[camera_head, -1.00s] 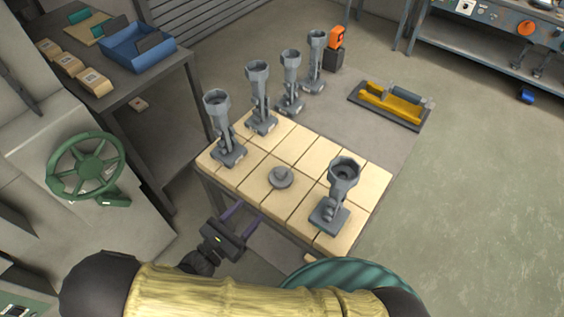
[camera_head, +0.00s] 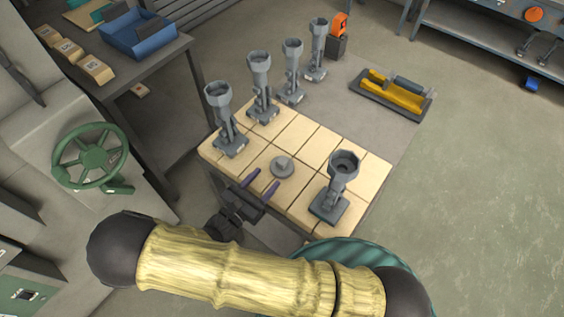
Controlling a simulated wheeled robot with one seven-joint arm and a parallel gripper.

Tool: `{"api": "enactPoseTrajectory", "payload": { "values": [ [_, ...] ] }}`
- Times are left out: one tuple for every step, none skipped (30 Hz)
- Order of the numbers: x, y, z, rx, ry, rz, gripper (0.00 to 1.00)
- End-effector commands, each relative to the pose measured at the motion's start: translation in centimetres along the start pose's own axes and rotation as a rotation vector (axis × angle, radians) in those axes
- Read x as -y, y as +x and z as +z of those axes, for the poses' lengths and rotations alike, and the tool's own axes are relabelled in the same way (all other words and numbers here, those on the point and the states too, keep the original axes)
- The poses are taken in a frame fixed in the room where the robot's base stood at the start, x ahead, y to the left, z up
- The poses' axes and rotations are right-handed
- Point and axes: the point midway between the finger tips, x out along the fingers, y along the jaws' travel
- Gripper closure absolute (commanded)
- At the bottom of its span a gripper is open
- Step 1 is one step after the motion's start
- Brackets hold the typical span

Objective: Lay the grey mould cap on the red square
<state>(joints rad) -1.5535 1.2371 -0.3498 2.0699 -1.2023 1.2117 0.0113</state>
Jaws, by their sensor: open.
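The grey mould cap (camera_head: 283,167), a small round disc with a raised knob, lies on the pale tiled table top (camera_head: 306,133). My gripper (camera_head: 264,182) is open and empty at the near edge of that table. Its two purple fingers point toward the cap, just short of it and apart from it. I cannot tell the gripper's height above the top. No red square shows in this view.
A grey stand with a cup (camera_head: 335,185) stands right of the cap. Several similar stands (camera_head: 229,120) line the table's far left side. A green handwheel (camera_head: 90,158) is at left.

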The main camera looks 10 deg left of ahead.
Motion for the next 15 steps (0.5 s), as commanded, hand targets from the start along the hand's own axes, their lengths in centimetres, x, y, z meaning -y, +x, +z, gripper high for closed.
{"api": "enactPoseTrajectory", "payload": {
  "values": [
    [0.1,1.0,0.4,0.002,-0.003,-0.004,0.49],
    [0.1,1.5,0.4,0.002,-0.003,-0.004,0.49],
    [0.1,2.2,0.4,0.002,-0.002,-0.004,0.49],
    [0.1,2.8,0.4,0.002,-0.002,-0.003,0.49],
    [0.1,3.3,0.4,0.002,-0.003,-0.003,0.49],
    [0.1,3.9,0.3,0.002,-0.003,-0.004,0.49],
    [0.1,4.3,0.3,0.001,-0.002,-0.002,0.49],
    [0.1,4.7,0.3,0.001,-0.001,-0.002,0.49],
    [0.1,5.1,0.2,0.001,-0.001,-0.002,0.49],
    [0.0,5.3,0.2,0.001,-0.001,-0.002,0.49],
    [0.0,5.4,0.1,0.001,-0.001,-0.001,0.49],
    [0.0,5.5,0.1,0.000,-0.001,0.000,0.49],
    [0.0,5.5,0.0,0.000,-0.001,0.001,0.49],
    [0.0,5.5,0.0,0.000,0.000,0.001,0.49],
    [0.0,5.5,0.0,0.000,0.000,0.001,0.49]
  ]
}}
